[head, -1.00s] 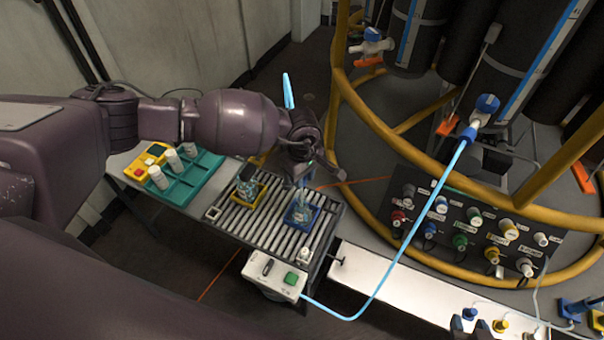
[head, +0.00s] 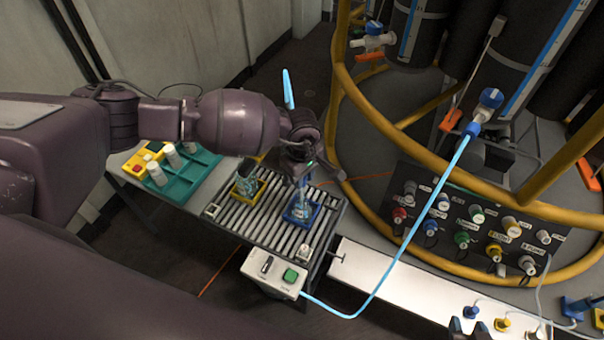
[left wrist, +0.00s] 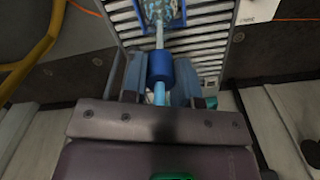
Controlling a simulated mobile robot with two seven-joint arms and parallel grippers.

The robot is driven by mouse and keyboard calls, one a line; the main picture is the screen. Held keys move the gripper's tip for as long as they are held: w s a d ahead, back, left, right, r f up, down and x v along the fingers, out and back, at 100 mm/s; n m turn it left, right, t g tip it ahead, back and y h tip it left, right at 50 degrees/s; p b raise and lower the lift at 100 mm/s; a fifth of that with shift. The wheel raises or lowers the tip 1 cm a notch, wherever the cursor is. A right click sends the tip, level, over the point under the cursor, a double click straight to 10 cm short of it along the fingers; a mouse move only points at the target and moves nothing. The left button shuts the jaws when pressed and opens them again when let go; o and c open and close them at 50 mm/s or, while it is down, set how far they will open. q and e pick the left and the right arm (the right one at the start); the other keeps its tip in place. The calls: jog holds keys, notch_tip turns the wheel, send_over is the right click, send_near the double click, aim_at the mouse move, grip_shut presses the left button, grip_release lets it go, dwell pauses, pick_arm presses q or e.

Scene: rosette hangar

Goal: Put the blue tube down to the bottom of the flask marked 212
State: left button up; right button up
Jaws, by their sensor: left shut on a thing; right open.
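My left gripper (head: 304,168) is shut on the blue tube, whose light-blue upper end (head: 288,88) sticks up behind my wrist. A dark blue collar (left wrist: 160,68) sits on the tube near the jaws in the left wrist view. The tube's lower part (left wrist: 159,38) runs to a clear flask (head: 300,210) in a blue holder (head: 317,214), and its end seems to be in the flask's mouth; how deep I cannot tell. Another flask (head: 246,184) stands in a yellow holder (head: 240,203). No flask number is legible. My right gripper (head: 468,327) is open at the bottom edge.
Both holders are on a slatted rack (head: 262,222). A teal tray (head: 188,176) with white bottles is at its left. A control box (head: 273,276) with a green button is in front, with a blue hose (head: 393,265). A yellow tubular frame (head: 350,100) stands at right.

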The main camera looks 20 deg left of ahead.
pick_arm(q)
jog(key=shift+f+b, duration=0.3)
jog(key=shift+f, duration=0.35)
jog(key=shift+f+b, duration=0.4)
jog(key=shift+f, duration=0.45)
pick_arm(e)
jog(key=f, duration=0.1)
jog(key=s+f, duration=0.1)
jog(key=shift+s+f, duration=0.2)
jog(key=shift+f, duration=0.2)
jog(key=shift+w+r, duration=0.1)
jog(key=shift+w, duration=0.25)
pick_arm(q)
jog(key=shift+f+b, duration=0.3)
pick_arm(e)
jog(key=shift+f, duration=0.2)
pick_arm(q)
jog(key=o, duration=0.7)
jog(key=shift+o, duration=1.1)
pick_arm(e)
jog(key=shift+s+f+g, duration=0.15)
jog(key=shift+s+g, duration=0.15)
jog(key=shift+s, duration=0.15)
